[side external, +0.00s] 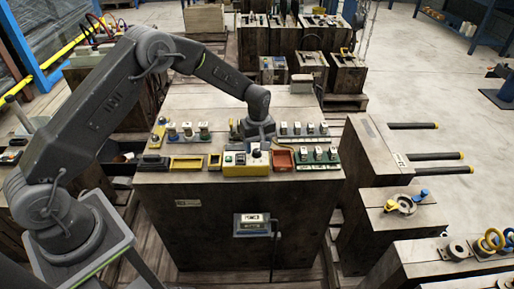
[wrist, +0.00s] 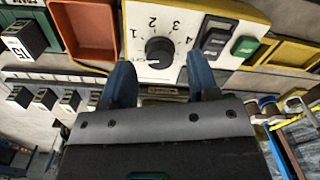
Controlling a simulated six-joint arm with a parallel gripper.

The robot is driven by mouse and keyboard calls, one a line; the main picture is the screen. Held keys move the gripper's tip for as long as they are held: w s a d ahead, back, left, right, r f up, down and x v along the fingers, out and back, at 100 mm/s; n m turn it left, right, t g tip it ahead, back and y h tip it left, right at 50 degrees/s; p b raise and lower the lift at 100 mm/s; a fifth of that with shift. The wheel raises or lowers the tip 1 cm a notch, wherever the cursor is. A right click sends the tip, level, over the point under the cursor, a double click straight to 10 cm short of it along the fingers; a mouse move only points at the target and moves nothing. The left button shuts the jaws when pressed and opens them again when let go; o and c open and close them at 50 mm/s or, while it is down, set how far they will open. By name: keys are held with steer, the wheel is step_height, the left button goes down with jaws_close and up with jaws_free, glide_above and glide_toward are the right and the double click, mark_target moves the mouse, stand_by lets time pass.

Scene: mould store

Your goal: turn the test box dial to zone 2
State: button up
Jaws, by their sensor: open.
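The test box (side external: 246,169) is a yellow box with a white face near the front edge of the bench top. In the wrist view the test box (wrist: 215,10) shows a round black dial (wrist: 159,52) with the numbers 1 to 4 around it. A pale mark on the dial appears to point to the lower left, away from 2. My gripper (wrist: 161,78) is open and empty, its two blue fingers spread either side of the dial's near side. I cannot tell whether they touch it. In the side view my gripper (side external: 258,143) is just above the dial.
An orange tray (side external: 283,159) sits right of the test box, and a yellow tray (side external: 187,163) lies to its left. Switch blocks (side external: 318,154) stand at the right of the bench top.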

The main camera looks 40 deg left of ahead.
steer(key=shift+f, duration=0.7)
steer(key=shift+c, duration=0.4)
steer(key=c, duration=0.9)
steer(key=shift+o, duration=0.2)
